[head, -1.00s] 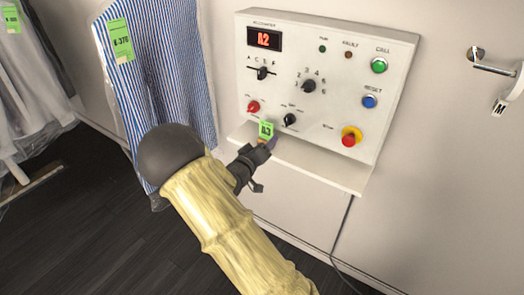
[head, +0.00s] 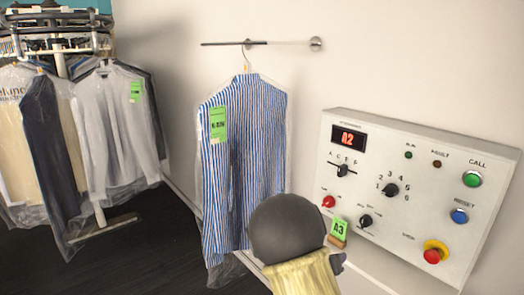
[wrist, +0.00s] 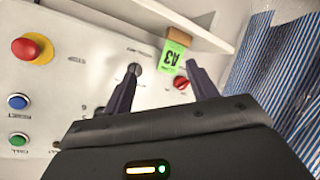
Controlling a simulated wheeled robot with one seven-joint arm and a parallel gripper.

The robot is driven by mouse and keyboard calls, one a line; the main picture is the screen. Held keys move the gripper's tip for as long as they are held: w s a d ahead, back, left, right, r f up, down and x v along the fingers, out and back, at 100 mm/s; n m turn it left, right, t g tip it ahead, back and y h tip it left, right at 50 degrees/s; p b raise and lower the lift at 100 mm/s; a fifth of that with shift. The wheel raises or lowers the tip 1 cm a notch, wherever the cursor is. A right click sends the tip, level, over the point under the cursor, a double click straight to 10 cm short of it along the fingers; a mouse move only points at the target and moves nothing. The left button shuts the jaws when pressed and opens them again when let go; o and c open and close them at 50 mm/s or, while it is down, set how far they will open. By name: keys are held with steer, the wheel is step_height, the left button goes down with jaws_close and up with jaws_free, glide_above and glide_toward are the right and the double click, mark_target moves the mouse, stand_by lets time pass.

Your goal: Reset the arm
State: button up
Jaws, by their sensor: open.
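My gripper (wrist: 161,72) is open in the wrist view, its two dark fingers apart with nothing between their tips. It faces the control panel (wrist: 80,55). A green A3 card (wrist: 174,56) in a small wooden block (wrist: 183,34) stands on the panel's shelf, just beyond the fingertips. I cannot tell whether a finger touches it. In the head view my arm's dark joint and yellow sleeve hide most of the gripper. The A3 card (head: 340,229) shows just above its tip. The panel (head: 400,150) has a red display (head: 348,138) reading A2.
A striped shirt (head: 244,165) in plastic hangs from a wall rod (head: 268,43), close left of my arm. A round garment rail (head: 50,30) with bagged clothes (head: 118,130) stands at the far left. The panel carries knobs and a red emergency button (head: 432,256).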

steer(key=s+a+r+g+y, duration=0.1)
steer(key=s+a+g+y, duration=0.1)
steer(key=s, duration=0.6)
steer(key=s+a+r+g+y+p, duration=0.1)
steer(key=s+a+g+y, duration=0.1)
steer(key=s, duration=0.6)
steer(key=s+a+r+n+g+y, duration=0.1)
steer(key=s+a+r+g+y, duration=0.1)
steer(key=s, duration=0.6)
steer(key=shift+s+a+g+y+p, duration=0.2)
steer(key=shift+s+g+y+p, duration=0.15)
steer(key=shift+g+y, duration=0.65)
